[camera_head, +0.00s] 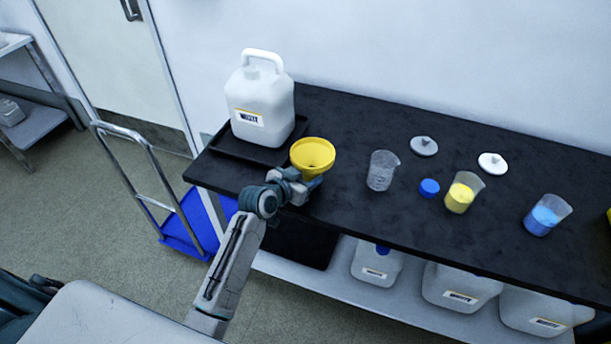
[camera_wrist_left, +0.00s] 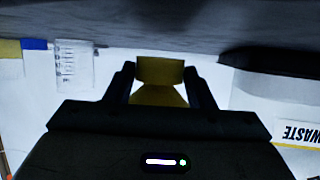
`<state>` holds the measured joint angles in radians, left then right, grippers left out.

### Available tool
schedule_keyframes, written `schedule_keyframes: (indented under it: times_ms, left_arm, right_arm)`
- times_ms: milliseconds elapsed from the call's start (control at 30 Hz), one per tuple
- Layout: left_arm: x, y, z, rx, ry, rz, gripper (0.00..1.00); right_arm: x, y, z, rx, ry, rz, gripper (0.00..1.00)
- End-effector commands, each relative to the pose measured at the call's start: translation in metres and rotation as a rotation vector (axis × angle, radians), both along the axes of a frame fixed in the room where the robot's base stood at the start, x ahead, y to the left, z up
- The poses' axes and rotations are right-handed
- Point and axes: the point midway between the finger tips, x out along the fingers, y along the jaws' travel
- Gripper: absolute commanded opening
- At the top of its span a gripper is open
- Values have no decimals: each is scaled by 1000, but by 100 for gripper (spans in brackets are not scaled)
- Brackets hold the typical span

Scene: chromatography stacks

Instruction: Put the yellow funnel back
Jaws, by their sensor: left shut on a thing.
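The yellow funnel (camera_head: 313,153) is at the front left of the black bench, its wide mouth facing up. My left gripper (camera_head: 308,184) is shut on it from the near side. In the left wrist view the funnel (camera_wrist_left: 160,72) sits between the two fingers of the gripper (camera_wrist_left: 160,95). The funnel's lower part is mostly hidden by the gripper in the head view. A white waste jug (camera_head: 262,105) with a handle stands upright on a black tray (camera_head: 240,151), behind and left of the funnel. My right gripper is not in view.
Right of the funnel stand a clear beaker (camera_head: 381,171), a yellow-filled beaker (camera_head: 461,193) and a blue-filled beaker (camera_head: 546,216). A blue cap (camera_head: 429,187) and two lids (camera_head: 424,146) (camera_head: 492,163) lie among them. Several jugs (camera_head: 376,262) stand on the lower shelf. A blue cart (camera_head: 187,228) is at left.

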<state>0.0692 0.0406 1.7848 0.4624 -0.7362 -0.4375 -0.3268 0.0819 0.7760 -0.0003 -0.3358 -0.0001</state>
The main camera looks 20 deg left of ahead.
Motion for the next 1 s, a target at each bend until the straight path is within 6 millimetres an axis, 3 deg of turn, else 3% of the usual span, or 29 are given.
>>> schedule_keyframes:
  times_ms: [1000]
  left_arm:
    - [0, 0, -16, -1, 0, 0, 24]
  right_arm:
    - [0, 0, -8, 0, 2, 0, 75]
